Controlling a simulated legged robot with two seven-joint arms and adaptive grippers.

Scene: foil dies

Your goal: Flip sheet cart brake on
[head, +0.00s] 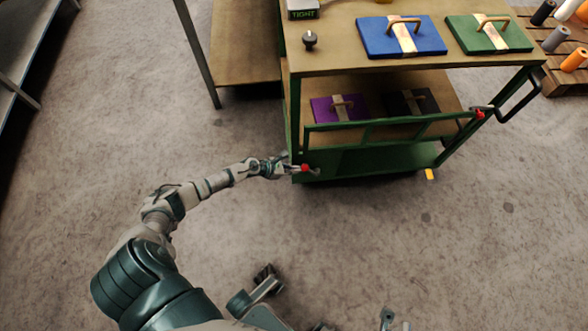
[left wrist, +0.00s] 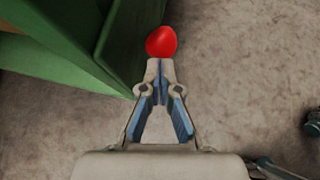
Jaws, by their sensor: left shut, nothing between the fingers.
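A green-framed cart (head: 400,159) with wooden shelves stands ahead. A red round knob (head: 305,168) is at its lower left front corner. In the left wrist view the knob (left wrist: 161,41) is just beyond my fingertips, beside the green frame. I cannot tell whether they touch. My left gripper (head: 290,168) reaches in from the left, low by that corner. Its fingertips (left wrist: 160,68) are together with nothing between them. The knob's lever is mostly hidden in the wrist view. My right gripper cannot be made out.
A blue die (head: 428,42) and a green die (head: 505,40) lie on the top. A purple die (head: 325,112) and a dark die (head: 420,104) lie on the lower shelf. A black handle (head: 515,100) sticks out right. The floor (head: 400,235) in front is mostly clear.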

